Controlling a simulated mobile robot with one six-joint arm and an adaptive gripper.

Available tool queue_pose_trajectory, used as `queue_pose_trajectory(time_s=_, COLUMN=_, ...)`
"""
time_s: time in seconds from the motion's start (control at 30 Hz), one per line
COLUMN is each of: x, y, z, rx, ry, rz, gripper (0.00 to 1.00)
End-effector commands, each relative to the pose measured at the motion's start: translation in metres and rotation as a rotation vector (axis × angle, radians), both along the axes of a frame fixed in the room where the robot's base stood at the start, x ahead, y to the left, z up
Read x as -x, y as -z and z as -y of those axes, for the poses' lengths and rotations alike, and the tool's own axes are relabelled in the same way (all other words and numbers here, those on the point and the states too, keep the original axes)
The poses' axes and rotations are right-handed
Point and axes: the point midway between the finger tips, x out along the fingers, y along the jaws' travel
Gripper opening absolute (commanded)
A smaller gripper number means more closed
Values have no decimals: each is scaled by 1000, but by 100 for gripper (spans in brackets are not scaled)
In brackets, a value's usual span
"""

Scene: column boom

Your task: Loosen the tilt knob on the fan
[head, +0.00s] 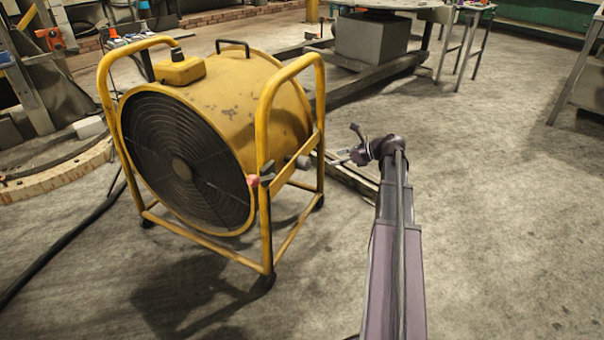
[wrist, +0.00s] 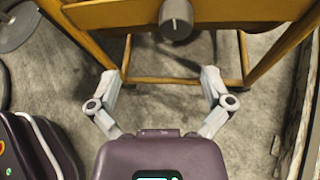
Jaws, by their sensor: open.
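The yellow drum fan (head: 240,95) stands in a yellow tube frame on the floor, its dark round grille facing the lower left. A grey round knob (head: 304,162) sticks out from the side bar of the frame, on the side facing my gripper (head: 345,147). In the wrist view the knob (wrist: 176,20) is at the top, right of centre, on the yellow bar. My gripper is open and empty, its two fingers (wrist: 161,75) spread wide below the knob in the picture. The fingers are apart from the knob.
A small red part (head: 253,181) sits on the front upright of the frame. A dark beam (head: 350,80) lies on the floor behind the fan, with a grey block (head: 372,38) beyond. A black hose (head: 65,240) runs at the left.

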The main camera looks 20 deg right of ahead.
Motion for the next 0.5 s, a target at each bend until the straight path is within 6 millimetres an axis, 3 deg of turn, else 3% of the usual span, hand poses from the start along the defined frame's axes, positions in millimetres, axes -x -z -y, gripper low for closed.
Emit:
queue_pose_trajectory(time_s=0.03, x=-1, y=10, z=8, rx=-24, ry=18, rz=-4, gripper=100)
queue_pose_trajectory(time_s=0.2, x=-1, y=14, z=20, rx=-75, ry=54, rz=-16, gripper=100)
queue_pose_trajectory(time_s=0.5, x=-1, y=13, z=22, rx=-88, ry=63, rz=-20, gripper=100)
